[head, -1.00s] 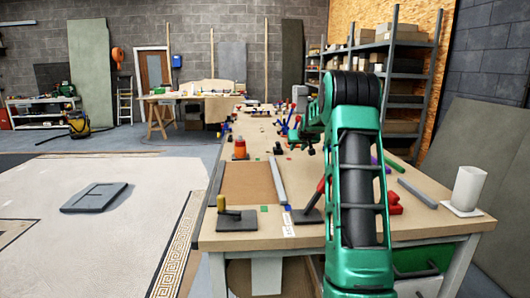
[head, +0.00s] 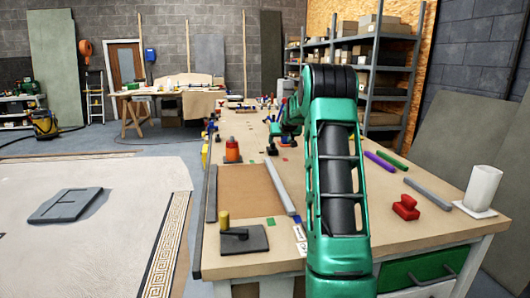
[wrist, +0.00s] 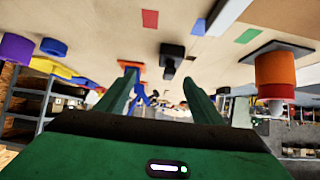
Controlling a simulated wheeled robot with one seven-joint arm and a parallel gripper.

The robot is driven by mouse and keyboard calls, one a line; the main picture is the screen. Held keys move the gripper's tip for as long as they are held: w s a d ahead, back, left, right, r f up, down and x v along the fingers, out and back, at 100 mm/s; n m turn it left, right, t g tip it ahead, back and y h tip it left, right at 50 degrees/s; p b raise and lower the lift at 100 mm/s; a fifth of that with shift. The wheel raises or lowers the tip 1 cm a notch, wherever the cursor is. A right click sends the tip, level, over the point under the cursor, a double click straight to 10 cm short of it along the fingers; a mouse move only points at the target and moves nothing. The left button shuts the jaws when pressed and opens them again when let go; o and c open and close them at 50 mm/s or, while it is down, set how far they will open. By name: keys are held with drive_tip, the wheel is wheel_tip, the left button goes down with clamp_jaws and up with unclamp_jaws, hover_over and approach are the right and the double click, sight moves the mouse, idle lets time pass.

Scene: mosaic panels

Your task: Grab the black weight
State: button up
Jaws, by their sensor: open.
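The black weight (wrist: 172,51) is a small dark block on the table in the wrist view, which shows the scene upside down. It lies ahead of my gripper (wrist: 160,77), in the gap between the two green fingers as seen there. The fingers are apart with nothing between them, and do not touch the weight. In the head view a small black piece beside the orange bottle looks like the same weight (head: 271,147). My arm covers much of the table's middle there, and my fingers are too small to make out clearly.
An orange bottle (head: 232,151) stands near the weight; it also shows in the wrist view (wrist: 275,72). A trowel with a yellow handle (head: 243,238), a red clamp (head: 405,207), a grey bar (head: 427,193) and a white cup (head: 482,187) are nearer. Shelves stand behind.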

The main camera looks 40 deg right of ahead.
sight(272, 146)
drive_tip(key=shift+w+f, duration=0.25)
drive_tip(key=shift+w, duration=0.15)
drive_tip(key=w+f, duration=0.2)
drive_tip(key=w, duration=0.1)
drive_tip(key=shift+w+d, duration=0.1)
drive_tip(key=shift+w, duration=0.05)
drive_tip(key=shift+w+d+f, duration=0.15)
drive_tip(key=shift+w+f, duration=0.2)
drive_tip(key=shift+w, duration=0.05)
drive_tip(key=shift+x, duration=2.6)
drive_tip(key=shift+f, duration=0.1)
drive_tip(key=shift+s, duration=0.1)
clamp_jaws()
drive_tip(key=shift+d, duration=0.1)
